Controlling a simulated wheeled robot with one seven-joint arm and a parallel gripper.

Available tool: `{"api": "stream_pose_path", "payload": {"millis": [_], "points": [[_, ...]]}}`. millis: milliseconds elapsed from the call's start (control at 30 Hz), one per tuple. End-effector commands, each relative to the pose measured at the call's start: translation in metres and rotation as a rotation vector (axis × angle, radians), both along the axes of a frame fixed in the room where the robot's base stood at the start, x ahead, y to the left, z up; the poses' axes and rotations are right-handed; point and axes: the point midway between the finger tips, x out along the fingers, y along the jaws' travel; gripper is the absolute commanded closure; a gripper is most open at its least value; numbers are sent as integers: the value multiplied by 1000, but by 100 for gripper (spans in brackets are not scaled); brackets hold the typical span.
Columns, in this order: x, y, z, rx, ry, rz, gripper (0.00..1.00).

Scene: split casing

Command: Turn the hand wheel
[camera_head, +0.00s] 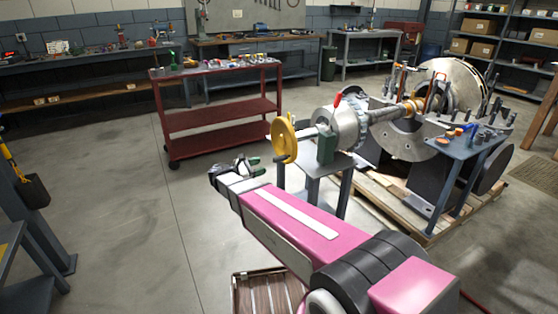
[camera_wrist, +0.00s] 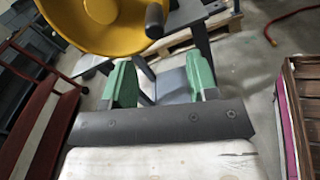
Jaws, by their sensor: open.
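The yellow hand wheel (camera_head: 284,139) sits upright on the left end of a shaft that runs into the grey split casing (camera_head: 341,126). In the wrist view the wheel (camera_wrist: 100,25) fills the upper left, partly cut off by the frame edge. A dark handle (camera_wrist: 155,20) stands out from its rim. My gripper (camera_head: 245,167) is just below and left of the wheel in the head view. In the wrist view its two green fingers are spread apart, with nothing held between them (camera_wrist: 160,84). The fingers appear clear of the wheel and handle.
A small grey stand (camera_head: 316,168) is under the shaft, close to my gripper. A red cart (camera_head: 218,112) stands behind on the left. A blue-grey tool table (camera_head: 468,150) is at the right. A slatted wooden crate (camera_head: 262,294) lies low in front. The floor to the left is open.

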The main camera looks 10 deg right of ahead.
Motion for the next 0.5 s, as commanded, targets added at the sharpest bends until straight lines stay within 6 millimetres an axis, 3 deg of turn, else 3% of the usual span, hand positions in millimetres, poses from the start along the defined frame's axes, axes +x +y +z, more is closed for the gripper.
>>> {"api": "stream_pose_path", "payload": {"millis": [167, 500], "points": [[4, 0, 4, -36, 7, 8, 46], [20, -51, 4, -33, 6, 7, 46]]}}
